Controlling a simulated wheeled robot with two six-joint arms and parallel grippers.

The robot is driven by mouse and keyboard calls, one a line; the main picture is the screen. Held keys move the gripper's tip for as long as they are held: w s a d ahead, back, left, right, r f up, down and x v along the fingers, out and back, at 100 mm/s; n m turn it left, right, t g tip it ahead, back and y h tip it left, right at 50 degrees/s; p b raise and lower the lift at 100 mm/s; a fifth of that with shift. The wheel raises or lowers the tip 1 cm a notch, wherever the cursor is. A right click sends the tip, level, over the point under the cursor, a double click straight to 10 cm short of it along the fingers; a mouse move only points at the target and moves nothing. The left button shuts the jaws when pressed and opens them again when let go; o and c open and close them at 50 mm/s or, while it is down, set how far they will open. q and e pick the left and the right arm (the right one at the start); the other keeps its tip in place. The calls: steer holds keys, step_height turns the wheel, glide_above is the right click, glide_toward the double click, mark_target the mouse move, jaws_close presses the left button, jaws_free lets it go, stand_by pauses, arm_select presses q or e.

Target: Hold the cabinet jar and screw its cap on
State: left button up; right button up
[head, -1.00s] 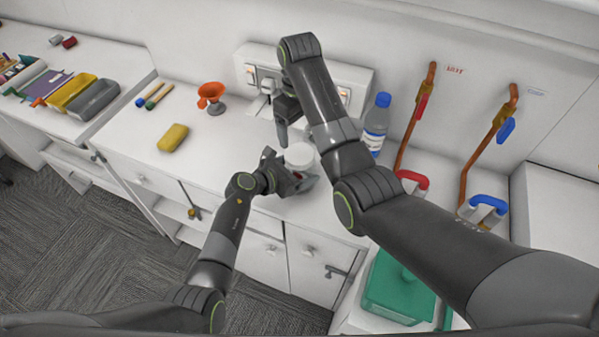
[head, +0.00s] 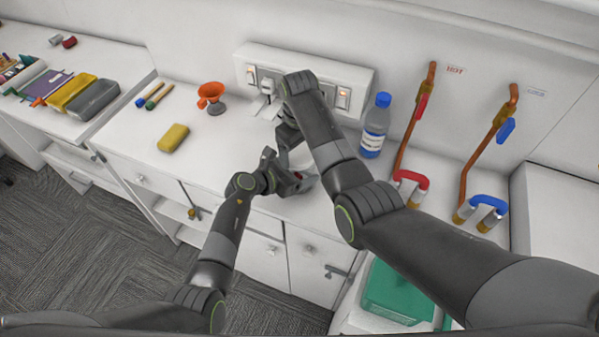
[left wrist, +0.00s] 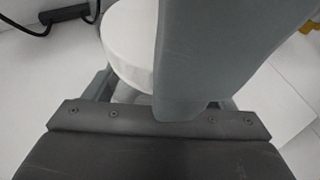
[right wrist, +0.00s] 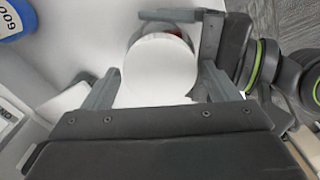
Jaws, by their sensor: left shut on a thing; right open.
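The cabinet jar has a round white cap (right wrist: 160,62) on its top. In the head view my right arm hides most of the jar, with only a little white (head: 300,158) showing. My left gripper (head: 287,177) is shut on the jar from the front left, near the counter's front edge. The cap also shows in the left wrist view (left wrist: 130,45), partly covered by a grey finger. My right gripper (right wrist: 160,88) is open above, its fingers on either side of the cap. I cannot tell whether they touch it or how far the cap is screwed.
A blue-capped bottle (head: 375,127) stands to the right of my right gripper. A socket panel (head: 345,85) is on the wall behind. Copper pipes (head: 484,150) rise at right.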

steer(key=c, duration=0.8)
steer(key=shift+m, duration=0.7)
steer(key=shift+c, duration=0.3)
steer(key=o, duration=1.2)
steer(key=shift+c, duration=0.2)
steer(key=shift+r, duration=0.1)
step_height(320, 180, up, 7)
steer(key=shift+r, duration=0.2)
arm_select(q)
steer(key=o, duration=1.9)
